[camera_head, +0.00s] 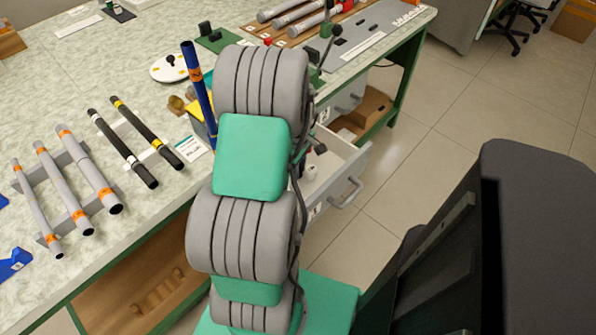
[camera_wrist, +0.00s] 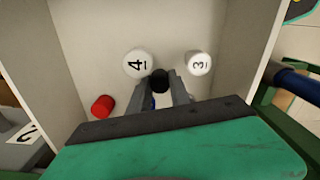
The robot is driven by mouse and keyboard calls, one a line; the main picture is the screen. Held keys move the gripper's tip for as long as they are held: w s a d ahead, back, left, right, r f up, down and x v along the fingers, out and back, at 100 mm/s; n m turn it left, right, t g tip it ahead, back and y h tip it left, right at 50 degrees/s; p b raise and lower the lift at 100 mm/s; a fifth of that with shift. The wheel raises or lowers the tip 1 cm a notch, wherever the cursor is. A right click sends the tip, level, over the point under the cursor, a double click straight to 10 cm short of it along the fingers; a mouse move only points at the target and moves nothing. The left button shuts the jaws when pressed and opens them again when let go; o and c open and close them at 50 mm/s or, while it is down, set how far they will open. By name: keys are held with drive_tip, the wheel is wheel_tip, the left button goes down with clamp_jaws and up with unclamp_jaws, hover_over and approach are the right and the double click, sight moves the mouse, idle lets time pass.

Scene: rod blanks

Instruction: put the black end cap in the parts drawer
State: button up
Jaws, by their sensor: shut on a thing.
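The black end cap (camera_wrist: 160,80) is between the fingertips of my gripper (camera_wrist: 161,88) in the wrist view. My gripper is shut on it. The cap is over the inside of the open parts drawer (camera_wrist: 90,45). I cannot tell how high it is above the drawer floor. In the head view the drawer (camera_head: 345,165) is pulled out from under the bench, and my arm hides most of its inside.
In the drawer are a white piece marked 4 (camera_wrist: 136,63), a white piece marked 3 (camera_wrist: 198,63) and a red cap (camera_wrist: 102,106). The white pieces are close on either side of the black cap. Grey and black rods (camera_head: 88,172) lie on the bench (camera_head: 110,75).

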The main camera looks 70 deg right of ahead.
drive_tip(key=shift+f, duration=0.5)
drive_tip(key=o, duration=0.7)
wheel_tip(320, 180, up, 12)
drive_tip(key=p, duration=0.2)
drive_tip(key=shift+r, duration=0.15)
